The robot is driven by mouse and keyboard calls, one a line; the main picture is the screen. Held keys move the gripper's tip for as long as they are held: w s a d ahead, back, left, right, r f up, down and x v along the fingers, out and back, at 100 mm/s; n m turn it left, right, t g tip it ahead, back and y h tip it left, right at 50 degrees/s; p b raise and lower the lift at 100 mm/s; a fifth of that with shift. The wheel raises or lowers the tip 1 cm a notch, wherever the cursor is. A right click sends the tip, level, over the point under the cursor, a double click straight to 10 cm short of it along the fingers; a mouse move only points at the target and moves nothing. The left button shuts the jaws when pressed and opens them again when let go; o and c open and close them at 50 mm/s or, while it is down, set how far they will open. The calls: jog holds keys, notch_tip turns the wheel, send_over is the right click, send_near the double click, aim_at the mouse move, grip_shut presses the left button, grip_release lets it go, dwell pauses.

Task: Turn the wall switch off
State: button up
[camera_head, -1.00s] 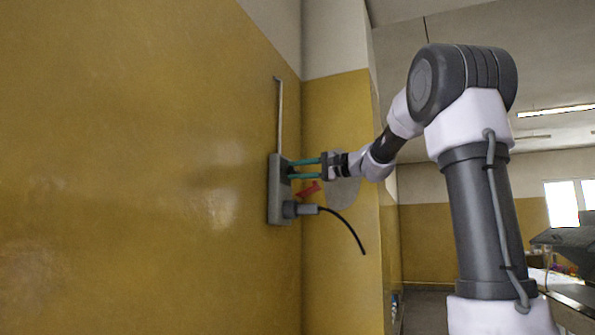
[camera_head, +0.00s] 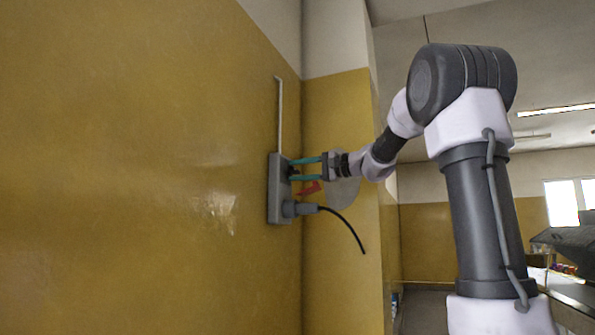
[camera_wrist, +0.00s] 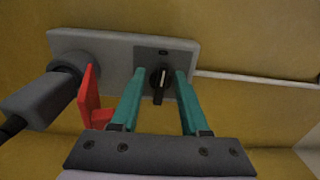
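The wall switch is a small black rotary knob (camera_wrist: 160,84) with a pale pointer mark, on a grey wall box (camera_wrist: 112,58). The same box (camera_head: 274,190) is on the yellow wall in the head view, where the knob is hard to make out. My gripper (camera_wrist: 161,82) has two teal fingers, apart, one on each side of the knob. Their tips are at the box face; I cannot tell whether they touch the knob. The gripper (camera_head: 292,170) also shows in the head view, reaching in from the right.
A grey plug (camera_wrist: 40,98) with a black cable (camera_head: 348,228) sits in the box's lower socket. A red piece (camera_wrist: 91,104) stands out beside the plug, close to one finger. A thin conduit (camera_head: 280,115) runs up the wall from the box.

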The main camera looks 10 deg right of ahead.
jog(key=shift+s, duration=0.15)
jog(key=v, duration=1)
jog(key=shift+s+d, duration=0.15)
jog(key=shift+d, duration=0.15)
jog(key=shift+o, duration=0.3)
